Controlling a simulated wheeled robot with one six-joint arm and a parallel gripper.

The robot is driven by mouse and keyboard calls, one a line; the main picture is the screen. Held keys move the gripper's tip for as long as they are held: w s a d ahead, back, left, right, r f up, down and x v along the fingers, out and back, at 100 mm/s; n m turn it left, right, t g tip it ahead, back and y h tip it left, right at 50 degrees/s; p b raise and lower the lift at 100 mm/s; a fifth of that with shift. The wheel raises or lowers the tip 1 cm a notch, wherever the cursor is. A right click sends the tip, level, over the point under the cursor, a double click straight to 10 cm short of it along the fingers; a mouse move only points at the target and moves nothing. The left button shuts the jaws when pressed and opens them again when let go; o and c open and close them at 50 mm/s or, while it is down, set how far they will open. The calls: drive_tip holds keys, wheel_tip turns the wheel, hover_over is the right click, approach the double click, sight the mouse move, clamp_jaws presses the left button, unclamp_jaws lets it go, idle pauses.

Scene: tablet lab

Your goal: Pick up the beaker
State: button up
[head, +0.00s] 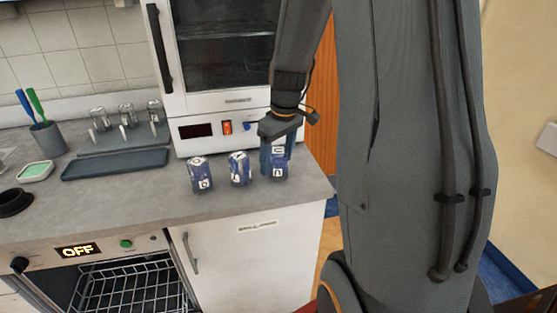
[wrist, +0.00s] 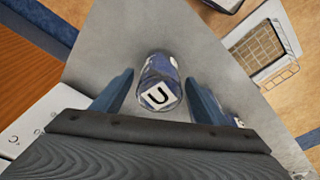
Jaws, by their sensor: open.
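Three blue, letter-marked beakers stand upright in a row near the counter's front right: the left one (head: 200,175), the middle one (head: 239,169) and the right one (head: 279,173). My gripper (head: 277,158) points down at the right beaker, its blue fingers partly hiding it. In the wrist view, a beaker (wrist: 158,80) with a white "U" label is between the open fingers of my gripper (wrist: 160,85). Gaps show on both sides, so the fingers do not appear to touch it. Another blue beaker is mostly hidden behind the right finger in that view.
A white oven-like device (head: 218,130) stands close behind the beakers. A drying rack (head: 125,138) with clear glassware and a dark tray (head: 115,164) are to the left. The counter (head: 135,205) ends just right of the beakers. An open lower appliance (head: 125,285) shows a wire rack.

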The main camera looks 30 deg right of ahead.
drive_tip(key=shift+w+f, duration=0.15)
drive_tip(key=shift+f, duration=0.95)
drive_tip(key=c, duration=1.2)
drive_tip(key=shift+r, duration=0.15)
